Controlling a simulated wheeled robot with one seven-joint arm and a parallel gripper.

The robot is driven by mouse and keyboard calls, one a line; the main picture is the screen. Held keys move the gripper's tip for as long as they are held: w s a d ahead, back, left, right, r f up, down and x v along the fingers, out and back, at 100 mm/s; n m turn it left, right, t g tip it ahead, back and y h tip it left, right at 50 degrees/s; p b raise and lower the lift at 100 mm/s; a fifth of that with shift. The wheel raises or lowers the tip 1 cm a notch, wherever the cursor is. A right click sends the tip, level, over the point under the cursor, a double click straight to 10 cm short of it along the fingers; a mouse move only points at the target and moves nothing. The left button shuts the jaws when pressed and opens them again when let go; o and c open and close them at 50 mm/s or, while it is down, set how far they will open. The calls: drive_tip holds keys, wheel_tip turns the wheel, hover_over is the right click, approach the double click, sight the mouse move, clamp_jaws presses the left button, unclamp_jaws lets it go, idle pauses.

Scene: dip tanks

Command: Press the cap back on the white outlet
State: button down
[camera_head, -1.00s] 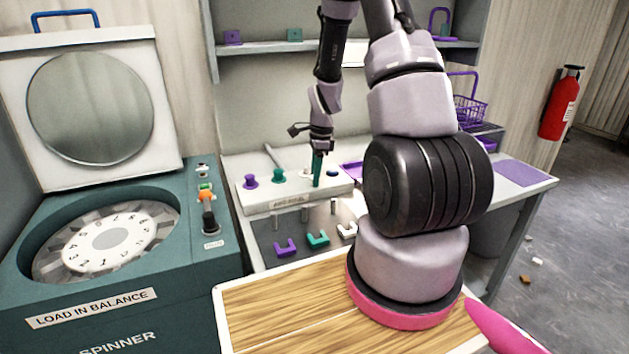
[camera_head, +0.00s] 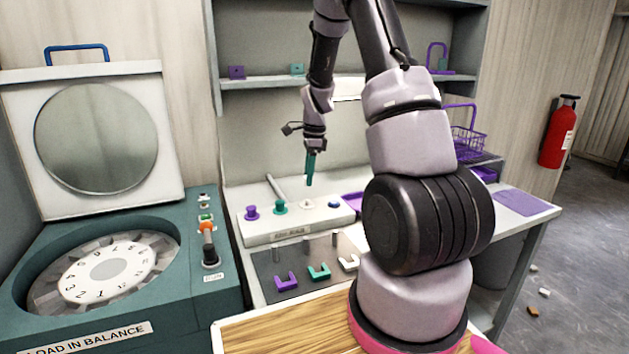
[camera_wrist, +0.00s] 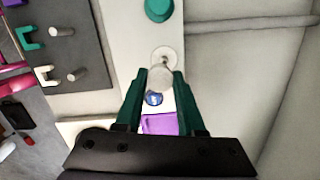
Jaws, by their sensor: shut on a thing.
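My gripper (camera_head: 309,181) hangs above the row of outlets on the white panel (camera_head: 290,226). In the wrist view, its green fingers (camera_wrist: 160,78) are shut on a pale grey-white cap (camera_wrist: 160,76). The white outlet (camera_head: 307,203) is on the panel below the fingertips. It also shows in the wrist view (camera_wrist: 166,53), just past the cap and partly covered by it. In the head view a gap shows between the fingertips and the outlet. The held cap is too small to make out there.
A purple outlet (camera_head: 252,212) and a teal outlet (camera_head: 280,207) stand left of the white one; a blue one (camera_head: 334,205) is to its right. Purple, teal and white U-shaped clips (camera_head: 286,282) lie on a grey mat in front. A spinner (camera_head: 110,270) stands at left.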

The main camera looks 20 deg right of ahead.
drive_tip(key=shift+w+f, duration=0.35)
drive_tip(key=shift+w, duration=0.1)
drive_tip(key=shift+f, duration=2.05)
drive_tip(key=shift+f, duration=1)
drive_tip(key=shift+c, duration=2.2)
unclamp_jaws()
drive_tip(key=shift+r, duration=0.15)
drive_tip(key=r, duration=0.7)
drive_tip(key=d+r, duration=0.1)
drive_tip(key=r, duration=0.2)
drive_tip(key=shift+s+d+r, duration=0.1)
drive_tip(key=shift+s+r, duration=0.05)
drive_tip(key=shift+r, duration=0.1)
